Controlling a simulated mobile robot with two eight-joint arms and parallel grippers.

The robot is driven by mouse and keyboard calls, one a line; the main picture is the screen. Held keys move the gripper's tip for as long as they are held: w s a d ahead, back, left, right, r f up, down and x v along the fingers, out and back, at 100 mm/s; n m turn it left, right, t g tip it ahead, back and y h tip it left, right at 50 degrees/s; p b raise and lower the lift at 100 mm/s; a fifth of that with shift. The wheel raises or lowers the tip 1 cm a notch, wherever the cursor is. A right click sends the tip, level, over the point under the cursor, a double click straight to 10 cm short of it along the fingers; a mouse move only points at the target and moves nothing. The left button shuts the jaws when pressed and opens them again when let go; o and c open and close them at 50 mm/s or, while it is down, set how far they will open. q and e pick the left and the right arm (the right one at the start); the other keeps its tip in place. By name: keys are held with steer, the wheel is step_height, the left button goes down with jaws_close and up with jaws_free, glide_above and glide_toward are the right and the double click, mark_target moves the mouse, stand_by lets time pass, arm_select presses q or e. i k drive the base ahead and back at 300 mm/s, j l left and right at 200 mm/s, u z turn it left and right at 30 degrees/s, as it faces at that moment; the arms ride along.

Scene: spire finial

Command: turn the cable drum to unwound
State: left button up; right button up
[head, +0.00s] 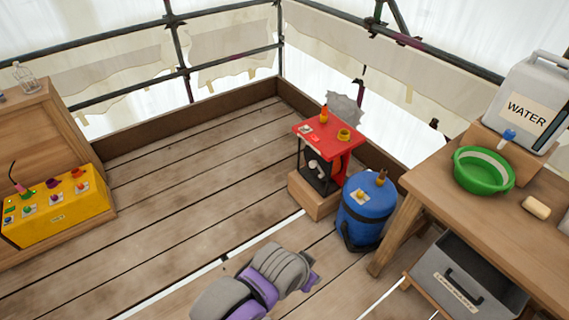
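I cannot single out a cable drum for certain. A round blue drum-shaped container (367,209) stands upright on the planks beside the wooden table, with a small brown fitting on top and a pale label. Left of it, a red-topped unit (330,140) sits on a wooden block, with a dark front holding a small white part whose details are too small to tell. Neither of my grippers shows. A grey and purple jointed part at the bottom centre looks like one of my arms, and its end is not clear.
The wooden table (420,185) at right holds a water container (524,100), a green basin (483,170) and a soap-like block (536,207). A grey drawer (465,285) is below. A yellow box (57,218) stands at left. The middle planks are clear; railings bound the back.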

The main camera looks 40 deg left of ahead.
mark_target(319, 166)
steer(key=u, duration=1.1)
steer(key=i+j+u, duration=0.1)
steer(key=i, duration=0.75)
steer(key=i+j+u, duration=0.15)
steer(key=i, duration=0.75)
steer(key=i+l, duration=0.2)
steer(key=l, duration=0.25)
